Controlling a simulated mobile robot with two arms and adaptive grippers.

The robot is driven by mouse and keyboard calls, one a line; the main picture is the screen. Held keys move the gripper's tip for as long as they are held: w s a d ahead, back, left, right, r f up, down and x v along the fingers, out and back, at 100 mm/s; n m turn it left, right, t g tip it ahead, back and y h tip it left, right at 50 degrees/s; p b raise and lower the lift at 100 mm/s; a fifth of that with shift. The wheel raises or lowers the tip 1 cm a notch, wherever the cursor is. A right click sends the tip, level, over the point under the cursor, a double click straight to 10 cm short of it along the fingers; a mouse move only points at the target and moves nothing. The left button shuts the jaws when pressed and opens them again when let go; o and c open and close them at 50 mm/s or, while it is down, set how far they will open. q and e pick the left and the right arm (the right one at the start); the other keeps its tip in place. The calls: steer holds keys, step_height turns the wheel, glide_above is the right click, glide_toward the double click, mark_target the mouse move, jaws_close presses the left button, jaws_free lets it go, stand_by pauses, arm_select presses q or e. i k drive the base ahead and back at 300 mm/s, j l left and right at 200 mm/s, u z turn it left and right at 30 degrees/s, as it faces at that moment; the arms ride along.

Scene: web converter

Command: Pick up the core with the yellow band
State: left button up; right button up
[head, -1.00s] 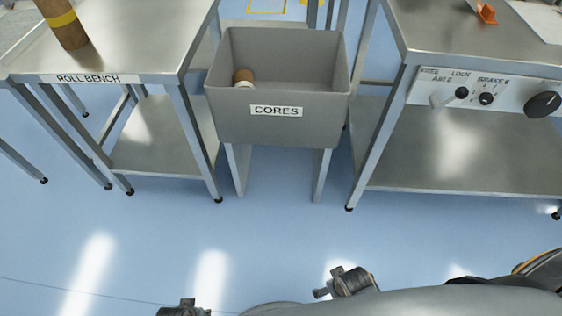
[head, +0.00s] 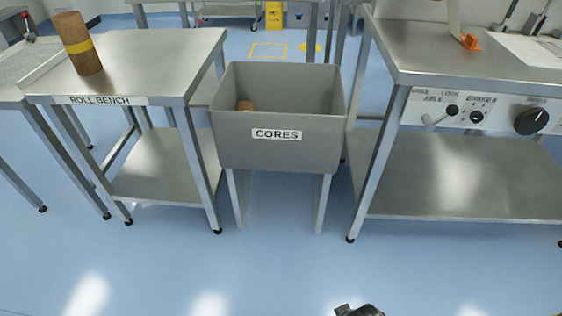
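The core with the yellow band (head: 76,36) is a brown cardboard tube standing on end on the roll bench (head: 150,70), at the upper left of the head view. The yellow band runs around its middle. Nothing touches it but the bench top. A small dark piece of my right gripper (head: 358,311) shows at the bottom edge, far from the core. Its fingers are cut off, so open or shut cannot be told. My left gripper is out of view.
A grey bin (head: 280,155) labelled CORES stands between the roll bench and a steel table (head: 440,75) with knobs on the right. The blue floor (head: 270,265) in front is clear.

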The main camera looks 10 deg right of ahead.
mark_target(71, 27)
steer(key=u, duration=0.7)
